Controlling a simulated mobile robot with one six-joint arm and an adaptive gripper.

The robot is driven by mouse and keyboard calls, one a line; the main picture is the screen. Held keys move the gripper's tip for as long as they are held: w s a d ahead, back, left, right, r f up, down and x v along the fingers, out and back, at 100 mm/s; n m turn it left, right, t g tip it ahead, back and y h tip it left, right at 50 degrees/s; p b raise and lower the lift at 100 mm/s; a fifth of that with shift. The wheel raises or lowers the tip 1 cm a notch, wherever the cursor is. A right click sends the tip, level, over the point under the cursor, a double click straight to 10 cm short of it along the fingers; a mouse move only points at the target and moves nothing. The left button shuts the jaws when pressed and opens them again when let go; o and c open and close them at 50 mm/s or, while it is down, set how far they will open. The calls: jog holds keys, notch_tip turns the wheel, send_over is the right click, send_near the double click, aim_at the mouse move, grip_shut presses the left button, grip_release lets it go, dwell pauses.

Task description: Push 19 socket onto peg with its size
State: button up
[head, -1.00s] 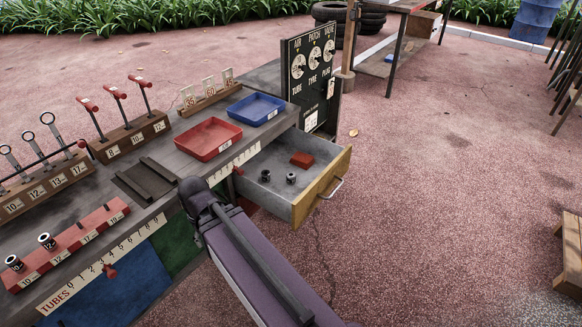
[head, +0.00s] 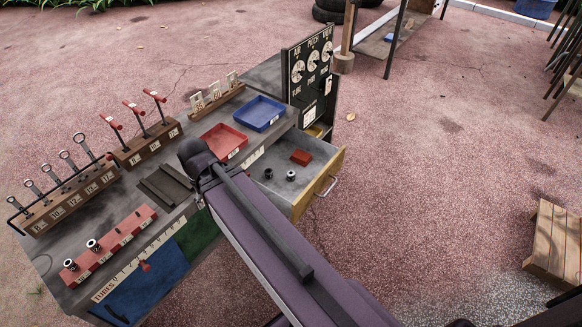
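The red peg rail (head: 112,243) lies along the bench's front left. Dark sockets stand on its two left pegs, one at the end (head: 70,265) and one beside it (head: 93,246). The two right places hold no socket. The rail's size labels are too small to read surely. Two loose sockets, left (head: 268,173) and right (head: 291,175), stand in the open drawer (head: 298,206); their sizes cannot be read. My arm reaches across the front of the bench, its visible end over the bench edge left of the drawer. My gripper is not visible.
A red block (head: 301,157) lies in the drawer. A red tray (head: 223,141) and a blue tray (head: 259,113) stand behind it. Racks of wrenches (head: 70,203) and red-handled tools (head: 146,145) line the back. A dial board (head: 309,80) stands at the right.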

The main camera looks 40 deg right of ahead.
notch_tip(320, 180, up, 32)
jog(key=p, duration=3.1)
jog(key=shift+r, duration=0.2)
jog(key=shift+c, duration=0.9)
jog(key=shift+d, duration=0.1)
